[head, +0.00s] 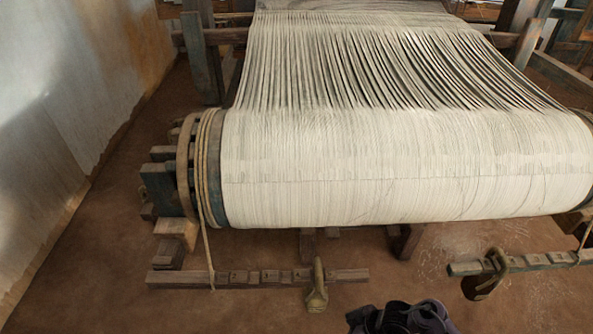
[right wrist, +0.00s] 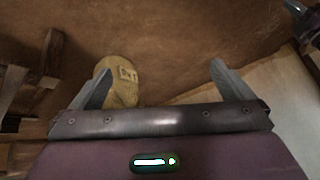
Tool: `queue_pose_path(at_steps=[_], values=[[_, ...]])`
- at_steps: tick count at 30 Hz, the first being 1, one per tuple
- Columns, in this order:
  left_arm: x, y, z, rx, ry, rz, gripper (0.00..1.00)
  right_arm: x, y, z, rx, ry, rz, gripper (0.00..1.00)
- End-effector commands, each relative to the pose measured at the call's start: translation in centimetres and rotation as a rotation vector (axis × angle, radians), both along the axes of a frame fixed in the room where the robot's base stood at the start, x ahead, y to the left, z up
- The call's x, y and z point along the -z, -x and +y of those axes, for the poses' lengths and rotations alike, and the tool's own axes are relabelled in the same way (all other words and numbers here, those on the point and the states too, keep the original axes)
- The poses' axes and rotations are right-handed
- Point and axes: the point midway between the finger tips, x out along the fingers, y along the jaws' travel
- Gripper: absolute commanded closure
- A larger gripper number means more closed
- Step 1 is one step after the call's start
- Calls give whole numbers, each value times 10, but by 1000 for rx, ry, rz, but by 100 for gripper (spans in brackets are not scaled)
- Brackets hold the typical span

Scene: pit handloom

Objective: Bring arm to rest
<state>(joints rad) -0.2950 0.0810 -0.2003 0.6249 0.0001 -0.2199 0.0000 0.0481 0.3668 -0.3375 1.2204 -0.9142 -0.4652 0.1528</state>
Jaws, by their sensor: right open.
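My right gripper (right wrist: 161,64) is open in the right wrist view, its two grey fingers apart. A tan weight (right wrist: 122,82) with raised marks on its face shows just inside the left finger, partly hidden by the finger and the gripper body. I cannot tell whether they touch. Nothing is clamped between the fingers. In the head view a dark part of my arm (head: 400,318) shows at the bottom edge, with no fingertips visible. My left gripper is not in view.
The loom's wide warp roll (head: 400,165) fills the middle. A rope (head: 208,255) hangs from its left end to a notched bar (head: 225,278). A pale wall (head: 70,90) stands left.

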Motion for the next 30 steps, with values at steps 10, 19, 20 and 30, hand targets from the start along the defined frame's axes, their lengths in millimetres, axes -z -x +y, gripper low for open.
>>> queue_pose_path(at_steps=[10, 19, 20, 30], values=[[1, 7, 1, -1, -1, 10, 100, 172, 152, -56, 566, 172, 186, 0], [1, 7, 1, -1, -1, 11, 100, 219, 282, -96, 741, 392, 261, 0], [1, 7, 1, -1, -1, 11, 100, 220, 288, -97, 746, 403, 265, 0], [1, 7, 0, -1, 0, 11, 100, 222, 298, -101, 755, 422, 267, 0]])
